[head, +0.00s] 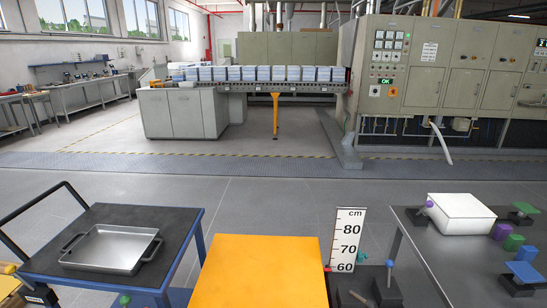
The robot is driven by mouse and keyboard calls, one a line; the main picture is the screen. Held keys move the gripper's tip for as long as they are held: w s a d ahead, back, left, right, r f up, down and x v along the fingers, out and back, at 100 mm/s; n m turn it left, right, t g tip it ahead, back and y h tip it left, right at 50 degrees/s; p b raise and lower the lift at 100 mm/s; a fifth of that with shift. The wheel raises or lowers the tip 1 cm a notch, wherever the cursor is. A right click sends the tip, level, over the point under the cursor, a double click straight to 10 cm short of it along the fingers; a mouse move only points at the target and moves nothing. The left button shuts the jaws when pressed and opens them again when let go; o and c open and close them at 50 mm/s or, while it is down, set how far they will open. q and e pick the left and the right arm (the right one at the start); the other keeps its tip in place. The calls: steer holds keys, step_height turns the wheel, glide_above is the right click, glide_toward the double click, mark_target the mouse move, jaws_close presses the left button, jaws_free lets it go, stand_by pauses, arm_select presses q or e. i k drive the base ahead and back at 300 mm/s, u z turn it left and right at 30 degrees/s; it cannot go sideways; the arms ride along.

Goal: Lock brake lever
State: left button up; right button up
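No part in view is marked as the brake lever, and I cannot tell for sure which one it is. A small lever with a green knob (125,300) shows at the bottom edge, by the front of the blue-framed cart (190,232); its lower part is cut off. A lever with a blue knob (389,265) stands on a dark block at the bottom right of centre. Neither of my grippers is in view.
A metal tray (110,248) lies on the cart's dark top. An orange surface (260,275) fills the bottom centre, beside a height scale (346,238). A dark table (440,262) on the right holds a white box (460,213) and coloured blocks. Open floor lies beyond, before the furnace (450,70).

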mark_target(11, 269)
steer(key=u, duration=2.1)
steer(key=i, duration=0.35)
steer(key=u, duration=0.7)
steer(key=i, duration=1.7)
steer(key=z, duration=0.35)
